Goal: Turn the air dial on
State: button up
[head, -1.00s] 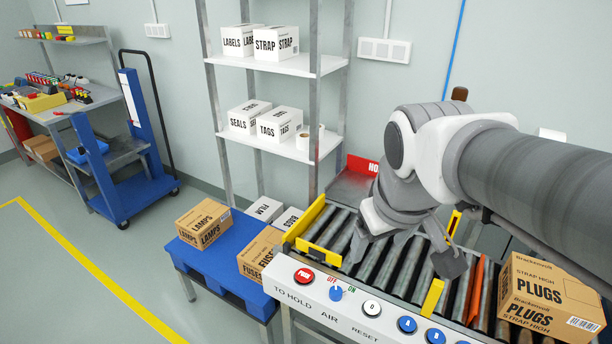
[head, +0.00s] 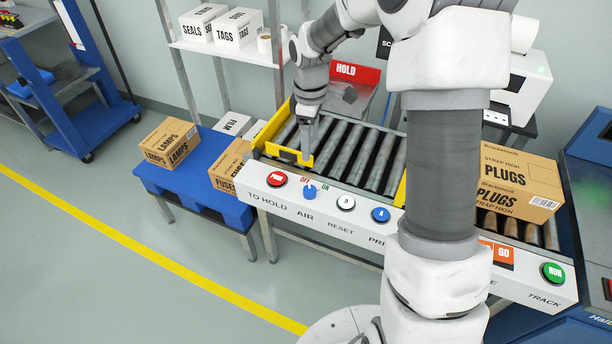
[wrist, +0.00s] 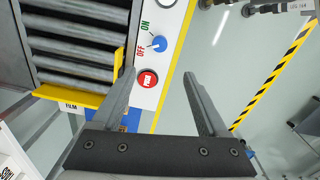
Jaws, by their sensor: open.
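The air dial (head: 309,192) is a blue knob on the white front panel, above the word AIR, with OFF and ON printed beside it. In the wrist view the dial (wrist: 158,44) lies beyond my fingertips, between their lines and untouched. Its pale pointer mark seems nearer OFF, but it is too small to be sure. My gripper (head: 306,150) points down over the panel's left end, behind the dial in the head view. In the wrist view my gripper (wrist: 159,76) is open and empty, with a finger on each side of the view's middle.
A red push button (head: 277,179) sits left of the dial, and a white reset button (head: 346,203) right of it. A yellow end stop (head: 284,153) and conveyor rollers (head: 345,150) lie behind. A PLUGS carton (head: 518,183) stands right. The floor in front is clear.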

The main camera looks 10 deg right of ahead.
aim_at(310, 189)
jog(key=f, duration=0.6)
jog(key=f+b, duration=0.1)
jog(key=f, duration=0.4)
jog(key=f+b, duration=0.1)
jog(key=f, duration=0.5)
jog(key=shift+w+f, duration=0.25)
jog(key=shift+f, duration=0.1)
jog(key=shift+c, duration=0.4)
grip_shut()
